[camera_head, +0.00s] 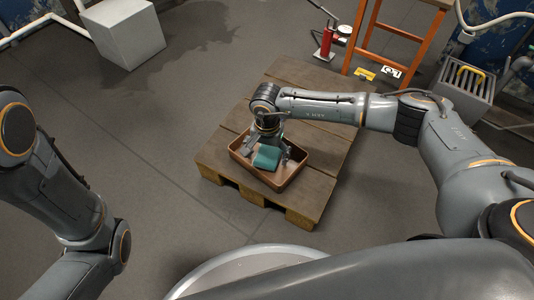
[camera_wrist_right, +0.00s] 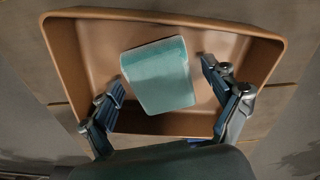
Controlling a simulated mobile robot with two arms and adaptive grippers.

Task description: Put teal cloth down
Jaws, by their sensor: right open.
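The teal cloth (camera_head: 267,157) is a folded block inside a brown tray (camera_head: 289,178). In the right wrist view the teal cloth (camera_wrist_right: 158,76) lies tilted in the tray (camera_wrist_right: 62,50), between the parted fingers and a little beyond them. My right gripper (camera_head: 268,146) reaches down over the tray from the right arm; it also shows in the right wrist view (camera_wrist_right: 163,88) with its two fingers spread and clear of the cloth. Part of the tray is hidden behind the right gripper. My left arm is at the left edge, its gripper out of the picture.
The tray sits on a wooden pallet (camera_head: 322,192) on the grey floor. A light box (camera_head: 127,35) stands at the upper left. A red pump (camera_head: 325,42), an orange wooden frame (camera_head: 397,35) and a grey crate (camera_head: 463,88) stand beyond the pallet. The floor left of the pallet is clear.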

